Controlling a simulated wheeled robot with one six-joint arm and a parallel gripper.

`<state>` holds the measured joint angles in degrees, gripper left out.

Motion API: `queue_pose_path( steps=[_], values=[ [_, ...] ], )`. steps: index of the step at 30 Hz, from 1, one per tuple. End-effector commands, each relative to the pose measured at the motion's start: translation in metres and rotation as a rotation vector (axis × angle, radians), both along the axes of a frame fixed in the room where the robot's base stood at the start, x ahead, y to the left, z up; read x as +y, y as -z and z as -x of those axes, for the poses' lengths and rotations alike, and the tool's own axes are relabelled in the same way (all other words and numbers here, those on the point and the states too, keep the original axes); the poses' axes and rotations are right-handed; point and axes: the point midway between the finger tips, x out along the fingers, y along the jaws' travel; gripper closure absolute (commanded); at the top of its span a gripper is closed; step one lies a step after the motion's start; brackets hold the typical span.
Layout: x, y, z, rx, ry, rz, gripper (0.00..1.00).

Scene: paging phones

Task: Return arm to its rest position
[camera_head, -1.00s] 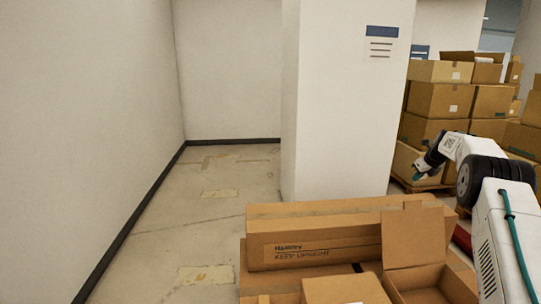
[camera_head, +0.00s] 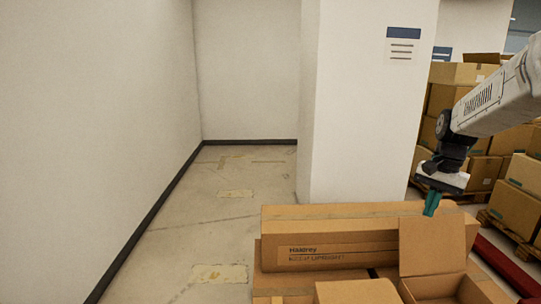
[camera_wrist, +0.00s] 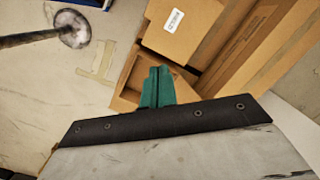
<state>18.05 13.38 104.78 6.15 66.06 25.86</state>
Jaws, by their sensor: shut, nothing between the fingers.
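My gripper (camera_head: 432,203) hangs from my white arm at the right of the head view. Its teal fingers are together with nothing between them. They point down beside the raised flap of an open cardboard box (camera_head: 432,290); I cannot tell how far apart they are. In the wrist view the teal fingers (camera_wrist: 158,87) stand at the centre, seen over the open box (camera_wrist: 133,79).
A long carton (camera_head: 350,240) lies behind the open box. A white pillar (camera_head: 365,110) stands behind it. Stacked boxes on pallets (camera_head: 515,208) fill the back right. A red bar (camera_head: 505,265) lies at right. Floor at left (camera_head: 190,245) is clear.

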Motion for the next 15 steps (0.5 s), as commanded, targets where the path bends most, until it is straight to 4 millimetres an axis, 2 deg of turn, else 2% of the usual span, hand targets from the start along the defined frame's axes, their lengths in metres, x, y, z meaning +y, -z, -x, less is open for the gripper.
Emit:
queue_pose_path(
  steps=[1, 6, 10, 15],
  values=[
    [0.017, -0.011, 0.026, -0.001, -0.082, 0.006, 1.00],
    [0.059, -0.028, 0.107, 0.005, -0.338, 0.018, 1.00],
    [0.085, -0.034, 0.167, 0.002, -0.504, 0.028, 1.00],
    [0.111, -0.031, 0.241, -0.016, -0.666, 0.053, 1.00]
  ],
)
